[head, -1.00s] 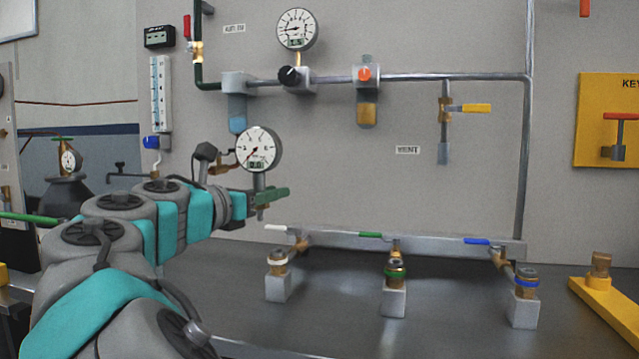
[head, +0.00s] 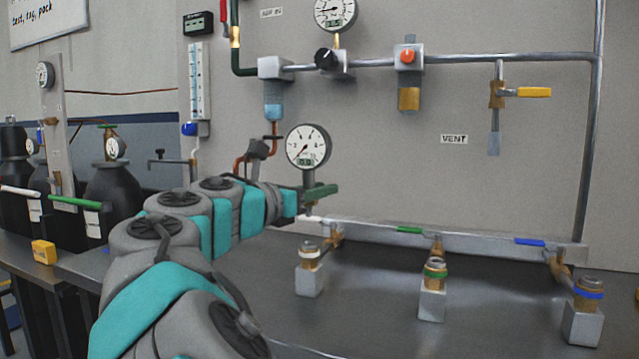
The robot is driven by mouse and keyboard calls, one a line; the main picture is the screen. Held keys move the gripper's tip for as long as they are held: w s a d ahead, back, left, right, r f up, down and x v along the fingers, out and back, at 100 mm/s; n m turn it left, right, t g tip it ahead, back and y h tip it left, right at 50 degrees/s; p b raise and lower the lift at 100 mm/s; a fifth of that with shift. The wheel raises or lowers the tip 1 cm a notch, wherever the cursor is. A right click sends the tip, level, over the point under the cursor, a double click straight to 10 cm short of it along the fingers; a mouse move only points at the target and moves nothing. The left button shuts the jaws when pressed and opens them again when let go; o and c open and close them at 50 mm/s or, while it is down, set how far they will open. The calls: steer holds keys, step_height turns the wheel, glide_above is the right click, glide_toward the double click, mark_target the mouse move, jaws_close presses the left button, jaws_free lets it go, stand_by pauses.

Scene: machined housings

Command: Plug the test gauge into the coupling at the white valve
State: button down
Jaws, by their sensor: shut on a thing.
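The test gauge (head: 308,147), a round white dial with a small display below, is upright in my gripper (head: 312,192). The gripper is shut on the stem below the dial, with green fingers showing. The white valve handle (head: 312,220) is just below the stem in the picture. Below it, the coupling (head: 309,251) with a white ring stands on a grey block (head: 309,280). The stem's lower end appears above the coupling and apart from it. I cannot tell whether it lines up in depth.
A green-ringed coupling (head: 435,270) and green valve (head: 409,230) are to the right, then a blue-ringed coupling (head: 588,290) and blue valve (head: 529,242). The manifold bar (head: 480,243) runs behind. Wall pipes and a fixed gauge (head: 335,12) are above. The bench front between couplings is clear.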

mark_target(311, 211)
steer(key=shift+f+b, duration=0.4)
steer(key=shift+f, duration=1.4)
steer(key=shift+p, duration=0.8)
steer(key=shift+f, duration=1.7)
stand_by(0.4)
steer(key=c, duration=0.6)
jaws_free()
steer(key=shift+c, duration=0.2)
steer(key=v, duration=0.7)
steer(key=shift+s+a+b, duration=0.25)
steer(key=shift+s+b, duration=0.1)
steer(key=shift+b, duration=0.05)
